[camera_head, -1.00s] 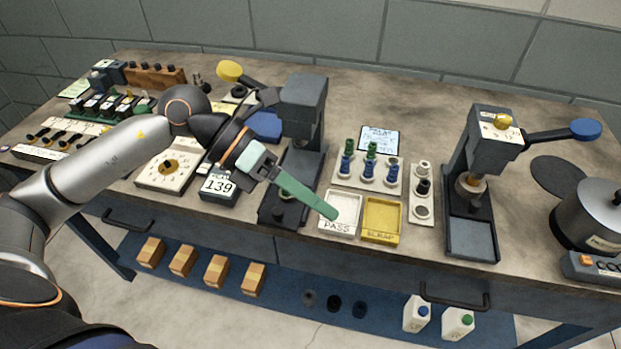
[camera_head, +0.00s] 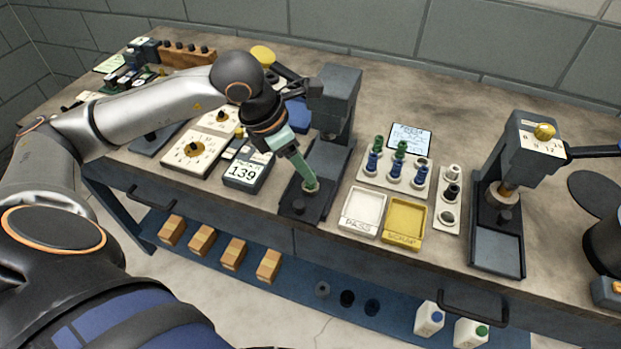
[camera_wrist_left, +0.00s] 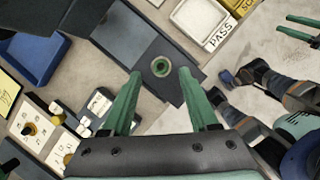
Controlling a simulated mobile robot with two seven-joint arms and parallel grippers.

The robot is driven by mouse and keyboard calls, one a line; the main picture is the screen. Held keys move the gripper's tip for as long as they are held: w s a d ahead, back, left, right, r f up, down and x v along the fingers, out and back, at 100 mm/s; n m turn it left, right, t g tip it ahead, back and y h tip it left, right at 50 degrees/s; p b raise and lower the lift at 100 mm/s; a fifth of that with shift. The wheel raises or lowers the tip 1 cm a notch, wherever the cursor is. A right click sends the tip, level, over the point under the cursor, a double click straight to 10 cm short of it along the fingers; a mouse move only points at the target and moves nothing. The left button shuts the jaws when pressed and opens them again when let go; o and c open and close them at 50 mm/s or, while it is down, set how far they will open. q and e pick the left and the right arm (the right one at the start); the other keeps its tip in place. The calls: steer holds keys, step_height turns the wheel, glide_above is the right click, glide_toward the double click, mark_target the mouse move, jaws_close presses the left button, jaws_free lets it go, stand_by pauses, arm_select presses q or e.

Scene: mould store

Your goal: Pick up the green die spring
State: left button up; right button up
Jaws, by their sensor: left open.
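Other green springs (camera_head: 377,143) stand in the rack with blue ones. Two separated green fingers (camera_wrist_left: 296,28) at the wrist view's right edge look like my right gripper.
The left press's column (camera_head: 338,100) rises just behind my gripper. A white PASS tray (camera_head: 345,222) and yellow SCRAP tray (camera_head: 389,236) lie to the right. A display reading 139 (camera_head: 243,175) and a dial box (camera_head: 190,165) are on the left.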

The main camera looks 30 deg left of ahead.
arm_select(q)
steer(key=x, duration=0.4)
steer(key=shift+w+d+f+p, duration=0.15)
steer(key=shift+f+p, duration=0.15)
steer(key=shift+p, duration=0.05)
jaws_close()
